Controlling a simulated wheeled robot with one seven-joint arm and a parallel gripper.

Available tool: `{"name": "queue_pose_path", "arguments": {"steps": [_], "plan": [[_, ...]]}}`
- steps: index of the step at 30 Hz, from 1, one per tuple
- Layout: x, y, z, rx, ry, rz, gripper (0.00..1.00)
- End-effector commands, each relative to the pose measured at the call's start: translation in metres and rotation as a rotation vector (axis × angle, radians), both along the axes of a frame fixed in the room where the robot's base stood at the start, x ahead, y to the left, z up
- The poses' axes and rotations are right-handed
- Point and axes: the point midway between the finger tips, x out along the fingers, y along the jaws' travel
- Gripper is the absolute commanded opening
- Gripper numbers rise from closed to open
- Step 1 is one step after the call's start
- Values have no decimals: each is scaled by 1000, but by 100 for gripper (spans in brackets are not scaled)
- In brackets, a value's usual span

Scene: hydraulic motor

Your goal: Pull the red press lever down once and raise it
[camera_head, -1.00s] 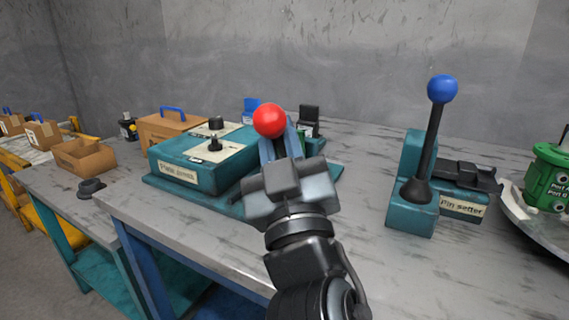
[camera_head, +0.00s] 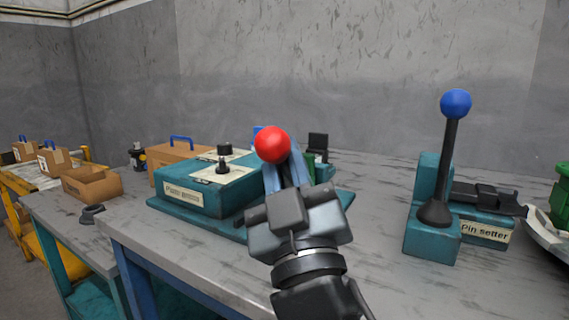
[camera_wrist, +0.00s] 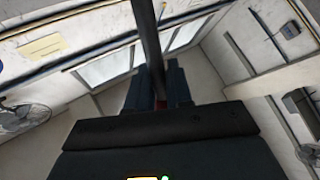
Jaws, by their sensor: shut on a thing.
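The red ball knob (camera_head: 272,144) of the press lever shows in the head view, just above my gripper's fingertips. My gripper (camera_head: 284,172) reaches up from the lower right, and its fingers are shut on the lever just below the knob. The wrist view shows a dark lever shaft (camera_wrist: 147,45) running up from between my fingers (camera_wrist: 159,88). The teal press (camera_head: 185,196), with a label on its front, stands on the grey table to the left and behind my gripper. The lever's lower part is hidden by my gripper.
A teal pin setter (camera_head: 432,242) with a blue-knobbed lever (camera_head: 456,104) stands at the right. A green object (camera_head: 562,195) is at the right edge. Cardboard boxes (camera_head: 92,184) stand at the left. The table (camera_head: 365,215) between press and pin setter is clear.

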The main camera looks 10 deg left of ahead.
Motion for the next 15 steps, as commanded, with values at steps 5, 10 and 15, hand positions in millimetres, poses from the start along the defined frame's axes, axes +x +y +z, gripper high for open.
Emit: {"name": "queue_pose_path", "arguments": {"steps": [5, 10, 15], "plan": [[-1, 2, -2, -2, 1, 3, 36], [-1, 1, -2, -1, 2, 2, 37], [-1, 1, -1, -1, 2, 2, 37]]}}
